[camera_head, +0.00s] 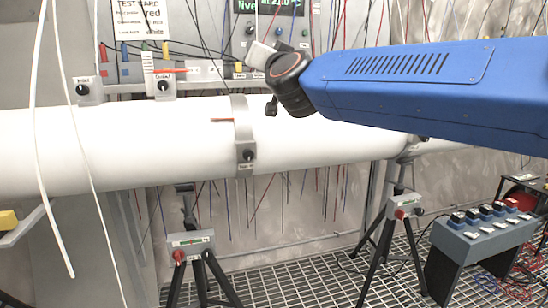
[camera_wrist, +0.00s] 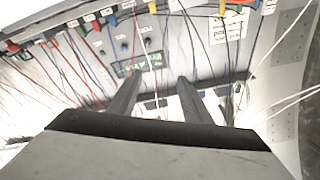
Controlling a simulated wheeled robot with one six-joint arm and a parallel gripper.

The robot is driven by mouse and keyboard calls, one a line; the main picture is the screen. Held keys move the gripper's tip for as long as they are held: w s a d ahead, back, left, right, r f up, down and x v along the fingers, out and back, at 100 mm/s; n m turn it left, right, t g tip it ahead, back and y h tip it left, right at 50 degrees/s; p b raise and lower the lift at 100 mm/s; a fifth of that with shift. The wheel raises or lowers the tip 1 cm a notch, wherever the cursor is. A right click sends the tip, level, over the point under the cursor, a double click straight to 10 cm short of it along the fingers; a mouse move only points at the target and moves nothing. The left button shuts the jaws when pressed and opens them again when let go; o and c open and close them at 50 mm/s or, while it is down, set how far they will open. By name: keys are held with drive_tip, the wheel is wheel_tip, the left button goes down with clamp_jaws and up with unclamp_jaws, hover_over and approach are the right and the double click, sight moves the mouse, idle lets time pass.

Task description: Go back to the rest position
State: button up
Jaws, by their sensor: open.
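My gripper (camera_wrist: 160,80) shows in the wrist view with its two dark fingers apart and nothing between them. Beyond the fingers is a panel with a green-lit display (camera_wrist: 142,62), sockets and many hanging wires. In the head view my blue arm reaches in from the right, above the white pipe (camera_head: 110,140). Its dark wrist joint is in front of the panel, near the pipe's upper edge. The fingers cannot be made out clearly there.
Tripods (camera_head: 192,245) stand on the grating floor below. A switch box (camera_head: 480,240) stands at the lower right. White cables (camera_head: 40,150) hang at the left.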

drive_tip(key=s+d+f+n+g, duration=0.1)
drive_tip(key=s+d+f+g, duration=0.2)
drive_tip(key=s+d+f, duration=0.45)
drive_tip(key=s+d+f+n+g, duration=0.2)
drive_tip(key=d+f+g, duration=0.15)
drive_tip(key=f, duration=0.75)
drive_tip(key=s+d+f+n+g, duration=0.1)
drive_tip(key=s+d+f+g, duration=0.1)
drive_tip(key=s+d+f, duration=0.5)
drive_tip(key=s+d+f+m+g+h, duration=0.1)
drive_tip(key=s+d+f+g, duration=0.1)
drive_tip(key=s+d+f, duration=0.2)
drive_tip(key=s+d+f+g+h, duration=0.2)
drive_tip(key=s+d+f, duration=0.3)
drive_tip(key=s+f, duration=0.3)
drive_tip(key=s+d+f+m+g+h, duration=0.1)
drive_tip(key=s+d+f+g+h, duration=0.1)
drive_tip(key=s+f, duration=0.4)
wheel_tip(320, 180, down, 6)
drive_tip(key=shift+s+d+r+m+g, duration=0.25)
drive_tip(key=shift+d+g, duration=0.2)
drive_tip(key=shift+d, duration=0.8)
drive_tip(key=shift+w, duration=0.15)
